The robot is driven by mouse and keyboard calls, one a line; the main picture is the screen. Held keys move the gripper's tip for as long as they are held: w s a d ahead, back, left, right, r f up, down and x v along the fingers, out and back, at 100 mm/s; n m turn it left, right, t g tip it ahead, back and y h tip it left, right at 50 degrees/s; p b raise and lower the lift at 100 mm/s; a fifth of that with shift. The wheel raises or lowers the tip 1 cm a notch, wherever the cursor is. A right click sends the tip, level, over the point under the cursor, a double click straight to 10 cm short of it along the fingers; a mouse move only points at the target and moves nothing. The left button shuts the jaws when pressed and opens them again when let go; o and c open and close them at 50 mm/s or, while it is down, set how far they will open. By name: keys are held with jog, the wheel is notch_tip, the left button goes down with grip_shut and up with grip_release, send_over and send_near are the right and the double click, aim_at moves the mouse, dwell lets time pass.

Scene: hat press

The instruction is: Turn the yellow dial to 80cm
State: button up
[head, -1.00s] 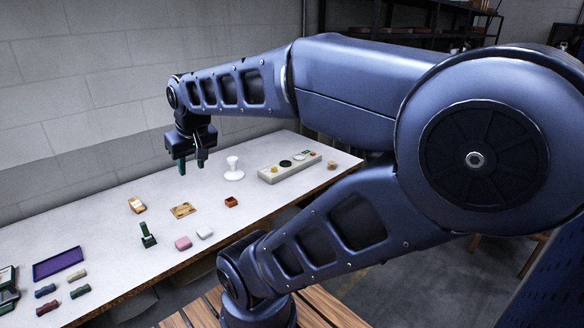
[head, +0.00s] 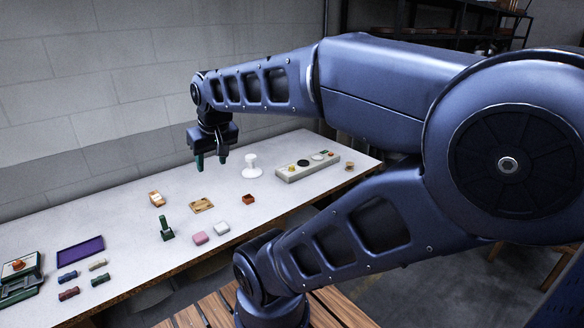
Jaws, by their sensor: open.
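A long beige control box (head: 312,170) lies near the far right part of the white table. A small yellow dial (head: 291,168) sits on its top at the left end, with a black round part (head: 303,162) beside it. Any scale marks or the dial's setting are too small to read. My gripper (head: 211,161) is open and empty, pointing down above the table. It is to the left of the control box and apart from it.
A white stand (head: 252,169) is between my gripper and the control box. A purple tray (head: 80,250) lies at left.

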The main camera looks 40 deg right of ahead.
jog(key=w+d+f+n+g, duration=0.2)
jog(key=w+d+g, duration=0.2)
jog(key=w+d, duration=1.8)
jog(key=n+g+h, duration=0.2)
jog(key=n+g, duration=0.1)
jog(key=g, duration=0.2)
send_over(292, 168)
jog(key=w+a, duration=0.1)
jog(key=w, duration=0.4)
notch_tip(292, 168, down, 19)
jog(key=shift+m, duration=0.3)
jog(key=x, duration=1)
jog(key=shift+w+f, duration=0.15)
jog(key=shift+f, duration=0.2)
jog(key=c, duration=1)
